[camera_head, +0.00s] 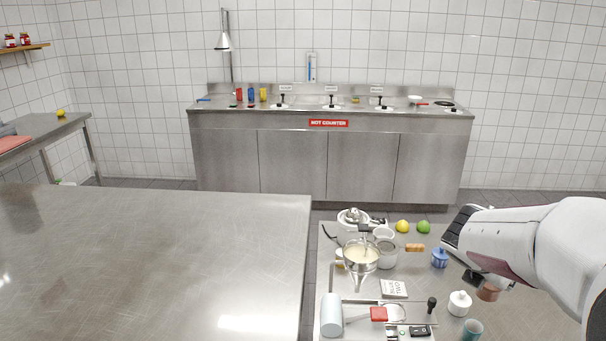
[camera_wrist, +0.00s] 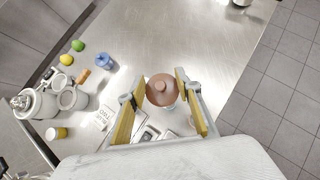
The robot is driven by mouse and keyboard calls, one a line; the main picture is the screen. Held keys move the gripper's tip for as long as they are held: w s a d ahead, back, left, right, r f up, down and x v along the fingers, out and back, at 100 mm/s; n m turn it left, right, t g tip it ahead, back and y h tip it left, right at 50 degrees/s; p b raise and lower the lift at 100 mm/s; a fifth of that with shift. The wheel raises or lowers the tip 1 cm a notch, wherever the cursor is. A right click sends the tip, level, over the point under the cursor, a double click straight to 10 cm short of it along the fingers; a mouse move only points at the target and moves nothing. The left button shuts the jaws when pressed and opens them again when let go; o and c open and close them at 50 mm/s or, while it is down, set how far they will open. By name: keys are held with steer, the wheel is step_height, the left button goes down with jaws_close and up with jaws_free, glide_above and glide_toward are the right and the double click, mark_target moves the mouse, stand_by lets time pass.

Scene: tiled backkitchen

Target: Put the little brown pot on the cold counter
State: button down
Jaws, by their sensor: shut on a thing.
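The little brown pot (camera_head: 488,292) is at the right of the head view, with my gripper (camera_head: 483,280) over it. In the wrist view the pot (camera_wrist: 160,90) shows from above, round with a lid knob, between the two yellow-padded fingers of my gripper (camera_wrist: 161,96). The gripper is shut on it. The pot is partly hidden by the gripper in the head view, and I cannot tell whether its base touches the worktop. No sign reading cold counter is in view; the far counter (camera_head: 330,150) carries a red "HOT COUNTER" sign.
A large bare steel table (camera_head: 150,260) stands left, across a gap.

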step_height(320, 180, up, 14)
steer(key=w+a+n+t+y, duration=0.1)
steer(key=w+a+n+y, duration=0.1)
steer(key=w+a, duration=0.5)
steer(key=w+a+r+n+y, duration=0.1)
steer(key=w+a+n, duration=0.25)
steer(key=a, duration=0.75)
steer(key=w+a+n+t+y, duration=0.1)
steer(key=w+a+y, duration=0.1)
steer(key=w+a, duration=0.5)
steer(key=s+a+f+n+y, duration=0.1)
steer(key=a+n+y, duration=0.5)
steer(key=a, duration=2.7)
step_height(320, 180, down, 18)
steer(key=n+h, duration=0.1)
steer(key=shift+s, duration=0.2)
steer(key=shift+f, duration=0.15)
steer(key=shift+f, duration=3.05)
steer(key=shift+f, duration=0.1)
